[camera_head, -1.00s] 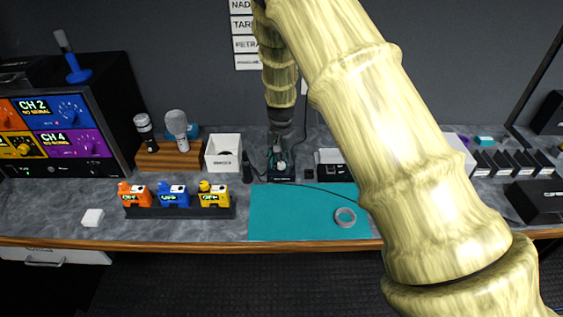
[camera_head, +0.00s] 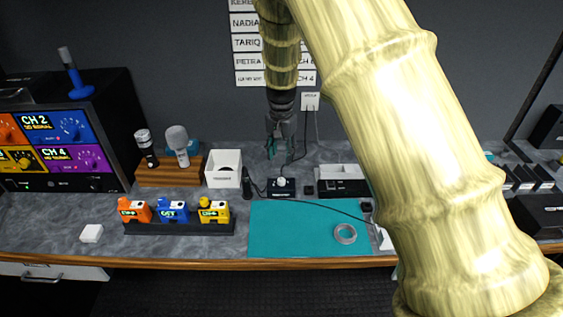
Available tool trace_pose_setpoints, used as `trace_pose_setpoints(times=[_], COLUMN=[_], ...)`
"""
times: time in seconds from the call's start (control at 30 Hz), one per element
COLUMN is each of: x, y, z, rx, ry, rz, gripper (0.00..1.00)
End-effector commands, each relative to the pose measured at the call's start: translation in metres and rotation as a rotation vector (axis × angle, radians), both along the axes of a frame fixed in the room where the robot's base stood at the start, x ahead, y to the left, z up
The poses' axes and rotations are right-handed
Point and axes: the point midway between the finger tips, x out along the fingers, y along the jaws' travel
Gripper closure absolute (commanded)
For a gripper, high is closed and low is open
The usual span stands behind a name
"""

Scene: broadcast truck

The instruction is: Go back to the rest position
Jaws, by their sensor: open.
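My gripper (camera_head: 282,150) hangs above the back of the counter, pointing down in front of the grey wall. Its jaws are open and I see nothing between them. It is above a small black device (camera_head: 281,188) with a pale knob, apart from it. My pale yellow arm crosses the right half of the view and hides part of the counter.
A teal mat (camera_head: 290,232) with a grey tape ring (camera_head: 345,234) lies at the front. A white box (camera_head: 223,168), microphones on a wooden block (camera_head: 168,174) and a black rack (camera_head: 180,228) of coloured packs stand left.

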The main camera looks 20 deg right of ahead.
Motion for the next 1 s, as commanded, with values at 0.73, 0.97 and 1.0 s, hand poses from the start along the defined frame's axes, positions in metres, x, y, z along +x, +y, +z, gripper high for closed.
trace_pose_setpoints(times=[0.73,0.97,1.0], x=[0.0,0.0,0.0], y=[0.0,0.0,0.0], z=[0.022,0.065,0.067], rx=[0.0,0.0,-0.001], ry=[0.0,0.0,0.001], rz=[0.0,0.0,0.0], gripper=[0.54,0.54,0.54])
